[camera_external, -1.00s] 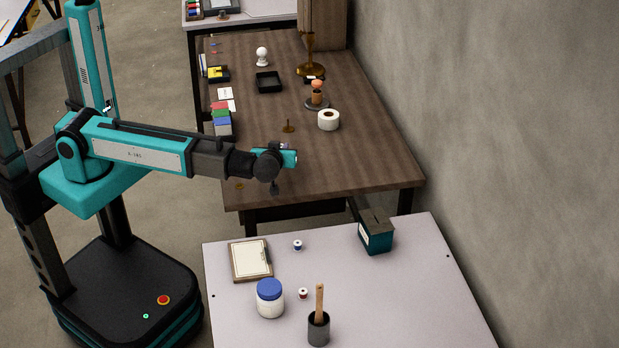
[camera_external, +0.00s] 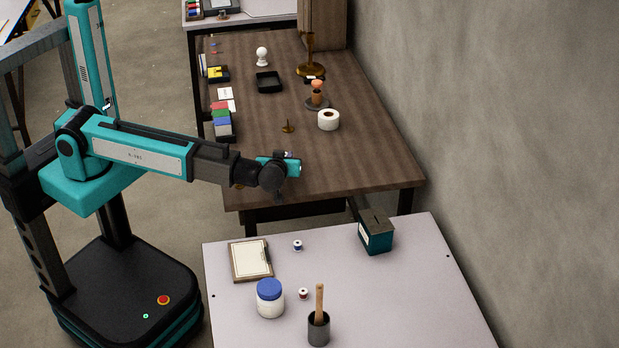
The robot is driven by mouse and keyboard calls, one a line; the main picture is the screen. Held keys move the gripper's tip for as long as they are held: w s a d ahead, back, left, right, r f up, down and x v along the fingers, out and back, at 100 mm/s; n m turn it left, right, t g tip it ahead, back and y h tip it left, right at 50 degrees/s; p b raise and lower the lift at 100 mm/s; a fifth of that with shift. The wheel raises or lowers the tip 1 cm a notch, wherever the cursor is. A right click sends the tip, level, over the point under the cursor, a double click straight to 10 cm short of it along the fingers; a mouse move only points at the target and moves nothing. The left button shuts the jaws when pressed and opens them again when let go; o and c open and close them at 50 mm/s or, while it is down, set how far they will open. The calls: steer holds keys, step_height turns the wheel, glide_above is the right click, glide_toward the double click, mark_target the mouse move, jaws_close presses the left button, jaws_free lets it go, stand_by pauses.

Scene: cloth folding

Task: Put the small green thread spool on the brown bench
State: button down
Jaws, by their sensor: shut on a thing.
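The brown bench (camera_external: 350,172) stands in the middle of the view with its near edge facing the pale table. My gripper (camera_external: 278,197) points down and appears over the bench's near edge. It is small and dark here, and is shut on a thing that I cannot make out. The small green thread spool does not show clearly anywhere, on the bench or on the pale table. Whether my gripper touches the bench cannot be told.
The pale table (camera_external: 400,300) holds blue (camera_external: 297,245) and red (camera_external: 303,293) spools, a jar (camera_external: 270,298), a clipboard (camera_external: 250,260) and a teal box (camera_external: 376,236).

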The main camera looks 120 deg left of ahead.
steer(key=shift+f, duration=0.25)
steer(key=shift+f, duration=0.15)
steer(key=c, duration=1.6)
jaws_free()
steer(key=shift+c, duration=0.2)
steer(key=shift+r, duration=0.2)
steer(key=b+v, duration=0.2)
steer(key=v, duration=1)
